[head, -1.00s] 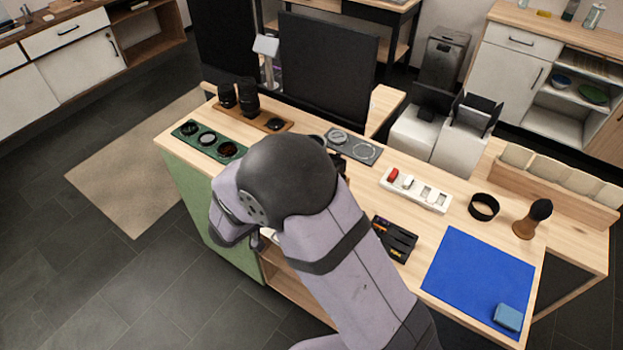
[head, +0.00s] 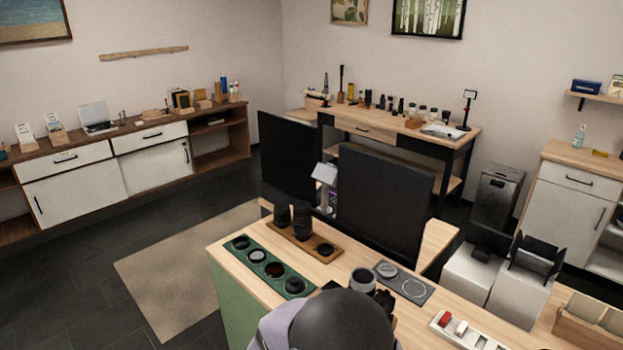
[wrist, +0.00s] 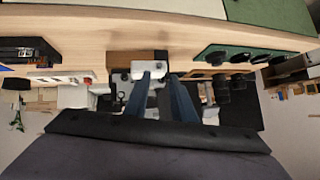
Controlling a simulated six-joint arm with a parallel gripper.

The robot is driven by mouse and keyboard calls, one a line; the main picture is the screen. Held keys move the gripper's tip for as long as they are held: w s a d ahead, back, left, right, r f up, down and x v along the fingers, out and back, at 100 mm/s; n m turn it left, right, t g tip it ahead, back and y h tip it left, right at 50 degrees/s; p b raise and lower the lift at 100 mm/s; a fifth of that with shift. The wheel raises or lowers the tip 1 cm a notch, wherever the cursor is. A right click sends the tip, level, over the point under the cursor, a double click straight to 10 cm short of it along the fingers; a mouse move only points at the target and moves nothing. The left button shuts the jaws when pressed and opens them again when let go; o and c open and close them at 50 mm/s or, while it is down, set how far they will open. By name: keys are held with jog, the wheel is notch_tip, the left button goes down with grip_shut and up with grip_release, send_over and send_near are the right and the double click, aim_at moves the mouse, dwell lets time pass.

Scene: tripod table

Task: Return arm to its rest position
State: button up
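My arm's dark rounded joint (head: 342,322) rises at the bottom edge of the head view, over the near side of the wooden table (head: 345,268). My gripper is out of the head view. In the wrist view, my gripper (wrist: 160,82) shows two blue-grey fingers with a gap between them. They look open, with nothing clearly held. The tabletop (wrist: 160,32) appears upside down beyond them. Pale and dark equipment shows behind the fingertips, and its distance from them is hard to tell.
A green tray (head: 258,262) with dark round lens parts and a wooden tray (head: 298,241) with black lenses stand left of my arm. A grey tray (head: 413,290) and a white slotted holder (head: 447,333) lie to the right.

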jog(key=s+a+f+n+g+y, duration=0.1)
jog(key=s+a+f+n+y, duration=0.15)
jog(key=a+f+y, duration=0.4)
jog(key=s+a+f+n+g+y, duration=0.1)
jog(key=s+a+f+n+g, duration=0.2)
jog(key=s, duration=0.5)
jog(key=s+a+n+g, duration=0.3)
jog(key=s+g, duration=0.1)
jog(key=s, duration=0.5)
jog(key=s+d+r+n+g+h, duration=0.2)
jog(key=s+d+r+n+g, duration=0.2)
jog(key=s+d, duration=0.65)
jog(key=w+d+r+m+t, duration=0.1)
jog(key=w+d+r+m, duration=0.1)
jog(key=d, duration=0.5)
jog(key=w+d+r+m+t, duration=0.1)
jog(key=w+d+r, duration=0.3)
jog(key=d, duration=0.4)
jog(key=shift+w+d+r+m+t, duration=0.2)
jog(key=shift+r+m+t, duration=0.1)
jog(key=shift+r+m, duration=0.25)
jog(key=shift+h, duration=0.25)
